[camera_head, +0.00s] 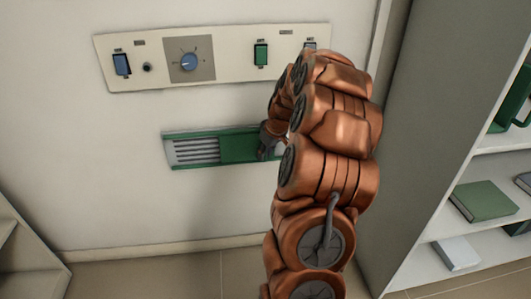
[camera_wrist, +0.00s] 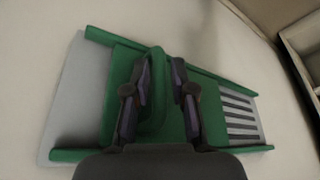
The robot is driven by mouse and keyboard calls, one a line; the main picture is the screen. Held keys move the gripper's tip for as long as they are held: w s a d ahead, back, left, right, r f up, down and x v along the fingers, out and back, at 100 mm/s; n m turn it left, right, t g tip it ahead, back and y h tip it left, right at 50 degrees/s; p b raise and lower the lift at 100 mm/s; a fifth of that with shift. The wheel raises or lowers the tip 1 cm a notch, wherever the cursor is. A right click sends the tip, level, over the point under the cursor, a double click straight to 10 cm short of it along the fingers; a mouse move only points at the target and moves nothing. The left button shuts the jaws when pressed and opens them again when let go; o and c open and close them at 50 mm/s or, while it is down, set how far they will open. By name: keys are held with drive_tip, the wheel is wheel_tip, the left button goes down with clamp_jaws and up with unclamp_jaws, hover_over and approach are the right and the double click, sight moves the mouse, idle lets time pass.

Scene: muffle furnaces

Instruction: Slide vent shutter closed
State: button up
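The vent on the wall has a green frame with pale slats (camera_head: 196,151) showing at its left in the head view. The green shutter (camera_head: 238,147) covers the part right of the slats; my arm hides the vent's right end. In the wrist view the shutter (camera_wrist: 121,88) lies between bare slats (camera_wrist: 240,118) at right and a plain grey panel at left. An upright green handle (camera_wrist: 156,95) stands on the shutter. My gripper (camera_wrist: 161,75) has one finger on each side of the handle. Whether both fingers press on it, I cannot tell.
A control panel (camera_head: 220,57) with a blue knob (camera_head: 190,61) and several switches is on the wall above the vent. A tall grey cabinet side (camera_head: 440,110) and shelves with a green book (camera_head: 484,200) stand at right. Another shelf unit (camera_head: 25,255) is at lower left.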

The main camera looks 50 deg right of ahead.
clamp_jaws()
idle(0.5)
drive_tip(key=w+a+p, duration=0.1)
drive_tip(key=w+a, duration=0.2)
drive_tip(key=a, duration=0.1)
drive_tip(key=w+a+p, duration=0.1)
drive_tip(key=w+a, duration=0.3)
drive_tip(key=a, duration=0.1)
drive_tip(key=w+a+p, duration=0.2)
drive_tip(key=w+a, duration=0.1)
drive_tip(key=a, duration=0.1)
drive_tip(key=shift+w+a+r, duration=0.1)
drive_tip(key=shift+w+a, duration=0.15)
drive_tip(key=shift+a, duration=0.15)
unclamp_jaws()
drive_tip(key=shift+w+a, duration=0.1)
drive_tip(key=shift+a, duration=0.1)
drive_tip(key=shift+d, duration=0.1)
